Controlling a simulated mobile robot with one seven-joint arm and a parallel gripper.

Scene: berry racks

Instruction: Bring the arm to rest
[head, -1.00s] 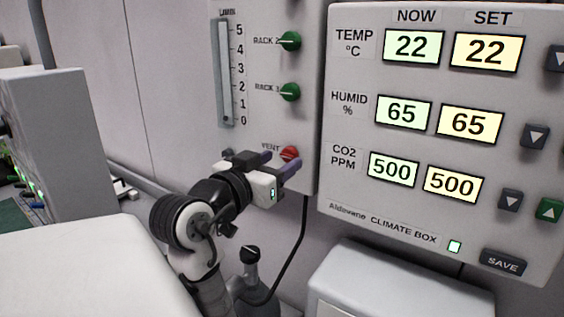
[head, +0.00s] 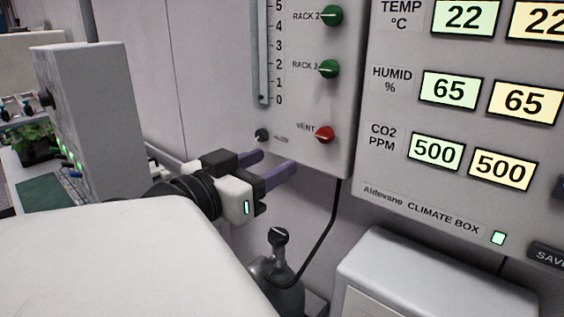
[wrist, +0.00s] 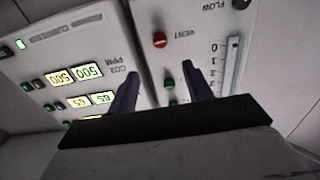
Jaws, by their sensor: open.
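My gripper (head: 271,168) is in the middle of the head view, in front of the lower edge of the valve panel, with its two purple-grey fingers apart and nothing between them. In the wrist view my gripper (wrist: 158,82) also shows open and empty, its fingers pointing toward the panel. The red VENT knob (head: 324,134) is above and right of the fingertips in the head view. It also shows in the wrist view (wrist: 160,40), beyond the gap between the fingers. I cannot see the fingers touching anything.
The climate box (head: 480,130) reads 22, 65 and 500. Green rack knobs (head: 330,68) sit above the vent knob beside a level gauge (head: 262,50). A grey cabinet (head: 95,115) is at left.

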